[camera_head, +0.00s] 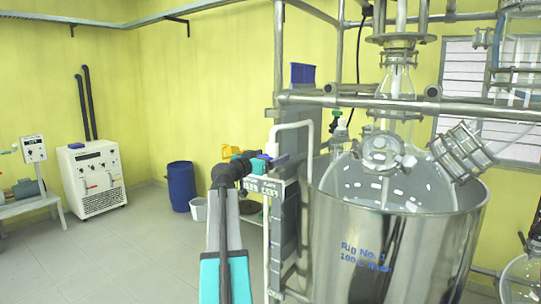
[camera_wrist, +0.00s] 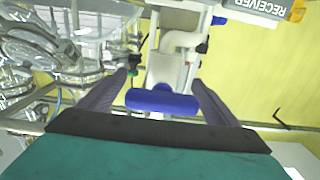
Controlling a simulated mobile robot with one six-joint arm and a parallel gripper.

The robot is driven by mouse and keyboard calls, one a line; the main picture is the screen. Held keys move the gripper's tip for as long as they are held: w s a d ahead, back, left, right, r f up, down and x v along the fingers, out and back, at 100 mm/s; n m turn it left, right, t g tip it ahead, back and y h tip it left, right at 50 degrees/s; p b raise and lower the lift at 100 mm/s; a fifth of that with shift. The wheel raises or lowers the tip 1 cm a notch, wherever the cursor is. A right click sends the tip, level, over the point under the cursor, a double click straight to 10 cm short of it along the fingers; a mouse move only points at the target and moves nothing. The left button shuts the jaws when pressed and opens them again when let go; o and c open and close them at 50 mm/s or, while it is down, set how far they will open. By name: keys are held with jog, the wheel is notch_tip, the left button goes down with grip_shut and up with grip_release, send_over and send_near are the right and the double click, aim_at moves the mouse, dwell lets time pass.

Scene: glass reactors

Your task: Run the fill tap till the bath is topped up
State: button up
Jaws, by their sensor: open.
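The fill tap's blue handle (camera_wrist: 162,101) lies crosswise between the two fingers of my gripper (camera_wrist: 158,82) in the wrist view. The fingers are open, one on each side of the handle, with a gap visible on each side. In the head view my gripper (camera_head: 262,166) is at the tap, beside the white bent pipe (camera_head: 294,127), and mostly hides the handle. The steel bath (camera_head: 395,250), marked as a rig bath, stands to the right. Glass parts and pale spots show inside it; I cannot tell the liquid level.
A metal pipe frame (camera_head: 400,103) and glassware stand over the bath. A "RECEIVER" label (camera_wrist: 262,8) shows upside down in the wrist view. A blue drum (camera_head: 181,187) and a white cabinet unit (camera_head: 92,180) stand at the left. The floor between is clear.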

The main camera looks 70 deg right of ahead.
jog(key=shift+c, duration=0.4)
jog(key=c, duration=1)
jog(key=shift+d, duration=0.3)
jog(key=shift+a+f, duration=0.1)
jog(key=shift+f, duration=0.1)
jog(key=shift+a+f+n+b, duration=0.15)
jog(key=shift+n+b, duration=0.35)
jog(key=shift+b, duration=0.15)
jog(key=shift+n+b, duration=1.2)
jog(key=shift+n, duration=0.2)
jog(key=shift+n+b, duration=0.5)
jog(key=shift+n, duration=0.5)
jog(key=shift+r, duration=0.2)
